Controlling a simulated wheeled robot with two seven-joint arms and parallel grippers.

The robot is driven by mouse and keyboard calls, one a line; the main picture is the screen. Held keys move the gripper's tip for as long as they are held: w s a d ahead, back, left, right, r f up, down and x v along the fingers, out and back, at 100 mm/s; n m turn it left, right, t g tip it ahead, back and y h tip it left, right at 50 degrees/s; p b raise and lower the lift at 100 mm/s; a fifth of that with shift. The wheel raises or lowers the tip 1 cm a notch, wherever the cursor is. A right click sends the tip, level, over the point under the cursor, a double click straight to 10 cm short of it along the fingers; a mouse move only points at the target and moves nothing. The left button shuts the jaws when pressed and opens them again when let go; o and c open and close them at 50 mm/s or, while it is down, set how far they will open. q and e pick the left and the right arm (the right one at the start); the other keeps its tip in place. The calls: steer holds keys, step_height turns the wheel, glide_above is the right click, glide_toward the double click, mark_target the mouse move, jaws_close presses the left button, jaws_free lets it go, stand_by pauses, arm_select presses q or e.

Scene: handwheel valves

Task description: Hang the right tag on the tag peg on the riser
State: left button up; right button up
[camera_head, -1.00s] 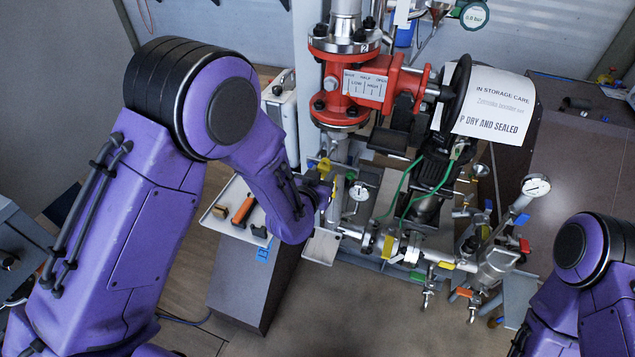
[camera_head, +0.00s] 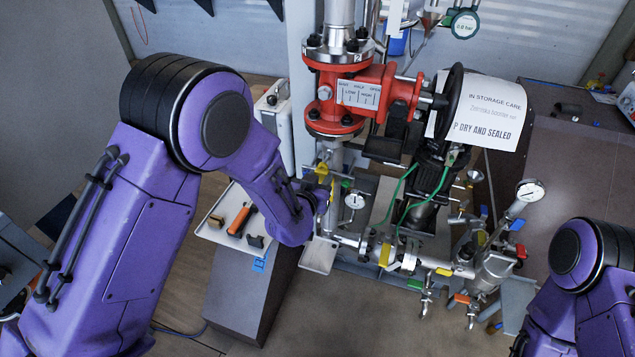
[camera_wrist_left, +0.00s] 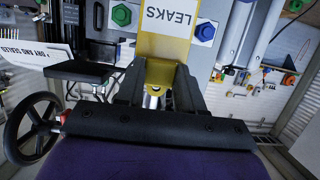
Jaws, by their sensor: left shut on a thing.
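My left gripper (camera_head: 326,192) is beside the vertical riser pipe (camera_head: 335,160), below the red valve (camera_head: 345,95). In the left wrist view the left gripper (camera_wrist_left: 155,85) is shut on a yellow tag (camera_wrist_left: 165,48) with a white label reading LEAKS. The tag's holed end sits between the fingers. In the head view a little yellow shows at the gripper, and my wrist hides most of the tag. I cannot make out the tag peg for certain. My right arm shows at the lower right; its gripper is out of view.
A tray (camera_head: 212,222) with an orange-handled tool (camera_head: 241,221) stands left of the riser on a dark pedestal. Pipework with gauges and coloured handles (camera_head: 440,271) lies right of the gripper. A black handwheel (camera_wrist_left: 33,128) shows at the left of the wrist view.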

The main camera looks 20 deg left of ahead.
arm_select(q)
steer(key=shift+w, duration=1.55)
steer(key=o, duration=1.1)
steer(key=v, duration=1)
steer(key=shift+s+b, duration=0.2)
steer(key=shift+b, duration=0.15)
steer(key=shift+d+r, duration=0.1)
